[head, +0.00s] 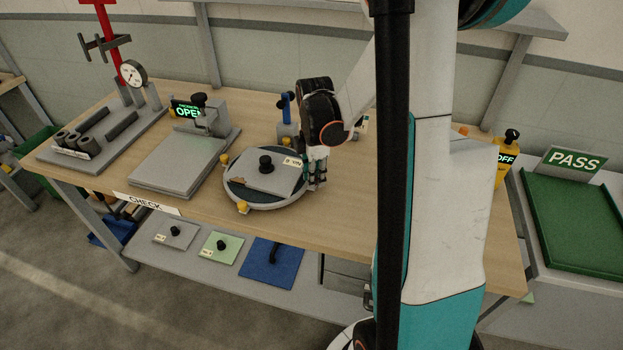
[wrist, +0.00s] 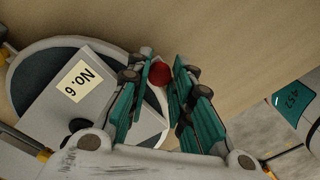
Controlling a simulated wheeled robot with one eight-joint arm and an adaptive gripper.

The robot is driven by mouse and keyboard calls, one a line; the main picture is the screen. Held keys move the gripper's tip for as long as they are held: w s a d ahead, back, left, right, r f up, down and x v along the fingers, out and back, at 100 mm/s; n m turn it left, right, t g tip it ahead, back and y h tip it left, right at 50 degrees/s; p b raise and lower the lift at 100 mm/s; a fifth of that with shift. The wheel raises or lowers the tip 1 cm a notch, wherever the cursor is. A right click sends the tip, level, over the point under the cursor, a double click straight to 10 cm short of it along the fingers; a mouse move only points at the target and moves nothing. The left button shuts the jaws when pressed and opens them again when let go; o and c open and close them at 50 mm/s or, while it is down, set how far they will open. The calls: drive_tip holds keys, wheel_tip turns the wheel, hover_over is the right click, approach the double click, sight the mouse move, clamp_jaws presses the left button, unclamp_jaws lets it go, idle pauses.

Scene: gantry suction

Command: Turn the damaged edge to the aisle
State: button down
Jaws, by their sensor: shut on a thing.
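A grey plate (head: 270,182) with a black knob and a "No. 6" label lies on a round turntable (head: 270,206) with a dark top and pale rim. The label side of the plate faces right, towards my gripper (head: 315,177). The wrist view shows the plate (wrist: 97,97) and part of the turntable (wrist: 20,66). There my gripper (wrist: 162,80) is shut on a red ball-shaped knob (wrist: 160,74), beside the turntable's edge. The knob is hidden by my fingers in the head view.
A grey fixture (head: 178,165) with an "OPEN" display stands left of the turntable, and a gauge stand (head: 131,75) farther left. Plates lie on the lower shelf (head: 200,268). A green "PASS" tray (head: 575,220) is at right. Bare tabletop (head: 335,225) lies in front of my gripper.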

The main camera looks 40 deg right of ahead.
drive_tip(key=shift+w+d+n, duration=0.25)
drive_tip(key=shift+d+n, duration=0.05)
drive_tip(key=shift+d, duration=0.1)
idle(0.4)
drive_tip(key=c, duration=1.7)
unclamp_jaws()
drive_tip(key=shift+r, duration=0.1)
wheel_tip(320, 180, up, 12)
